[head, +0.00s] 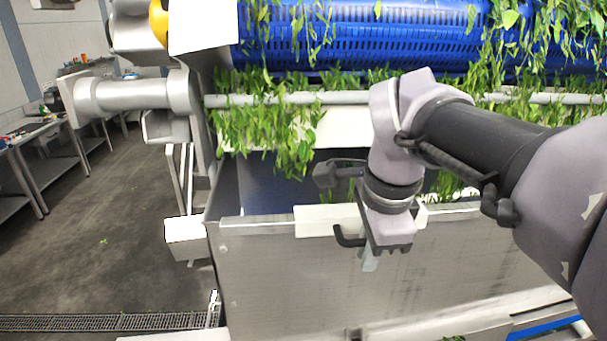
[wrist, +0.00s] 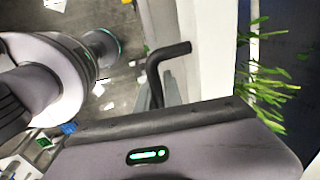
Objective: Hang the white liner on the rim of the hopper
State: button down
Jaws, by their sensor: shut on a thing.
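The hopper (head: 290,270) is a grey steel bin with its front wall facing me. The white liner (head: 316,221) shows as a pale strip along the front rim, on both sides of my gripper (head: 368,256). My gripper points down at this rim and is shut on the liner. The grip itself is mostly hidden behind the gripper body. In the wrist view, a broad white surface, apparently the liner (wrist: 207,50), runs beside a black bent finger-like part. I cannot tell whether the liner rests on the rim or only hangs from my gripper.
A blue perforated drum (head: 400,35) with leafy greens (head: 270,130) hanging off it stands behind the hopper. A pale rail (head: 300,98) crosses in front of the drum. The floor (head: 100,240) at left is open, with benches (head: 45,165) beyond and a drain grate (head: 90,322).

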jog(key=c, duration=1.4)
grip_release()
jog(key=p+v, duration=1.4)
jog(key=v, duration=0.3)
jog(key=s+a+f+n+t+b, duration=0.1)
jog(key=s+f+n+b, duration=0.2)
jog(key=f+b, duration=1.1)
jog(key=s+a+f+n+t+y+b, duration=0.1)
jog(key=s+f+n+b, duration=0.2)
jog(key=f+b, duration=1.1)
jog(key=s+a+f+n+t+y+b, duration=0.1)
jog(key=f+n+b, duration=0.6)
jog(key=f+b, duration=0.8)
notch_tip(320, 180, down, 11)
jog(key=s+a, duration=0.1)
jog(key=s, duration=0.1)
jog(key=shift+s+r, duration=0.15)
jog(key=shift+s, duration=0.2)
